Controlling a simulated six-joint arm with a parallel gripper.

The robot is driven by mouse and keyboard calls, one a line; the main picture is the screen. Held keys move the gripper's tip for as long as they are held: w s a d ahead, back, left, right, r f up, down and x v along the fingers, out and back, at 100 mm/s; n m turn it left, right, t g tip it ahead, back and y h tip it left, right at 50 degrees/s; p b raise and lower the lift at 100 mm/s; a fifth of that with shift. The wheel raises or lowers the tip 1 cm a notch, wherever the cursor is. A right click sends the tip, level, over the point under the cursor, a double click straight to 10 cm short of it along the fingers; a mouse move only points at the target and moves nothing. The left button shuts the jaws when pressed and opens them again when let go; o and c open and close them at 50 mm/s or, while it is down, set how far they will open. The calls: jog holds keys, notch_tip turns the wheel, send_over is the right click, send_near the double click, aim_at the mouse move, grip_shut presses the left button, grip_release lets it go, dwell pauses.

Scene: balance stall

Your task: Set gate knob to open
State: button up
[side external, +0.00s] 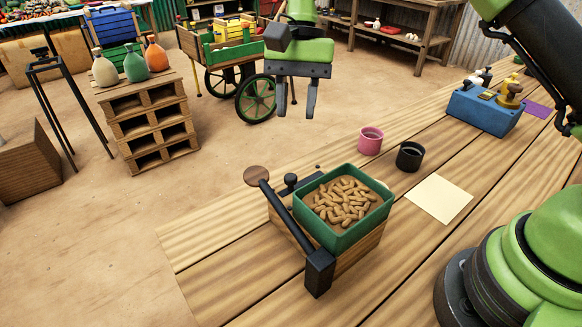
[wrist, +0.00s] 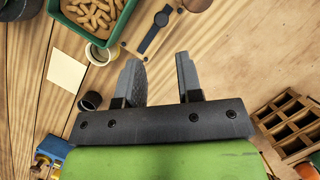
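A small black knob (side external: 290,180) stands on a dark strip beside the green bin (side external: 325,233) of the wooden dispenser; it looks like the gate knob. In the wrist view the knob (wrist: 162,17) shows at one end of the dark strip on a wooden plate. A black lever arm (side external: 285,218) with a round brown end (side external: 256,175) runs along the dispenser's side. My gripper (side external: 297,105) is open and empty, well above and behind the dispenser in the side view. Its two fingers (wrist: 157,62) are apart in the wrist view, with bare table between them.
A pink cup (side external: 370,141), a black cup (side external: 409,156) and a cream paper (side external: 439,198) lie near the dispenser. A blue box (side external: 484,112) with knobs stands farther right. A pallet stack (side external: 150,125) with bottles and a cart (side external: 222,55) stand off the table. The table's front left is clear.

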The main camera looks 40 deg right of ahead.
aim_at(291, 176)
jog(key=x, duration=1.1)
jog(key=shift+w, duration=0.15)
